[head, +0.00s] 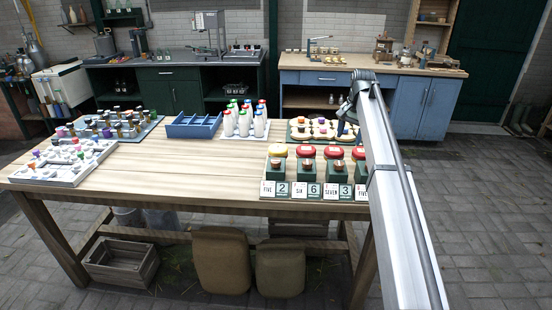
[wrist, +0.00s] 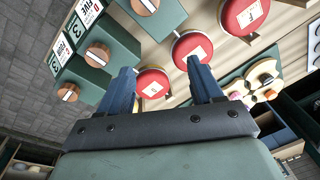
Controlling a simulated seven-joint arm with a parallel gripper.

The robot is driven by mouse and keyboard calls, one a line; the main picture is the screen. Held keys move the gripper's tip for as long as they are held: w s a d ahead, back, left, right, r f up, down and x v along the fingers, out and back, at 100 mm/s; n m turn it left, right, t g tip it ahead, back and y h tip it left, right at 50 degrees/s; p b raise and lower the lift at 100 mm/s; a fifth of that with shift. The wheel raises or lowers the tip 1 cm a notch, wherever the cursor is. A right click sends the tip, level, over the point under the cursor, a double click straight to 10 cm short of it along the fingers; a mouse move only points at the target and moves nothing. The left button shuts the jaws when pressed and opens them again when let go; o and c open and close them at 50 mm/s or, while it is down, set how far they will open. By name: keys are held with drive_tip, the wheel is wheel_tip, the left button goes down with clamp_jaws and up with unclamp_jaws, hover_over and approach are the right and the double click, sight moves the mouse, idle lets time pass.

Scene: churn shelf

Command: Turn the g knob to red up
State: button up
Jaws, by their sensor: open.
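Several round caps stand in a row near the front right of the table (head: 190,167): a yellow cap (head: 278,150) at left, then red caps (head: 305,151). Copper knobs with white marks (head: 332,166) sit on green blocks before them. In the wrist view, a red cap lettered F (wrist: 243,14), a middle red cap (wrist: 191,50) and an end red cap (wrist: 153,84) carry pale labels; the last two letters are too small to read surely. My gripper (wrist: 163,76) is open and empty, its blue fingers spread either side of the end red cap. Contact cannot be told.
Number cards (head: 313,190) line the front edge. A tray of cream pieces (head: 300,132) lies behind the caps. White bottles (head: 244,122), a blue divided tray (head: 193,126) and boards of small items (head: 62,162) stand further left. The middle front of the table is clear.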

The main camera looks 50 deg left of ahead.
sight(276, 161)
drive_tip(key=s+a+r+m+h, duration=0.1)
drive_tip(key=s+a+r, duration=0.2)
drive_tip(key=s+a, duration=0.6)
drive_tip(key=s+a+r+m, duration=0.25)
drive_tip(key=s+a, duration=0.35)
drive_tip(key=s, duration=0.7)
drive_tip(key=shift+n+g, duration=0.4)
drive_tip(key=shift+n, duration=0.05)
drive_tip(key=f, duration=1.3)
drive_tip(key=shift+w+d+f, duration=0.1)
drive_tip(key=shift+w+f, duration=0.1)
drive_tip(key=shift+c, duration=0.3)
drive_tip(key=c, duration=1)
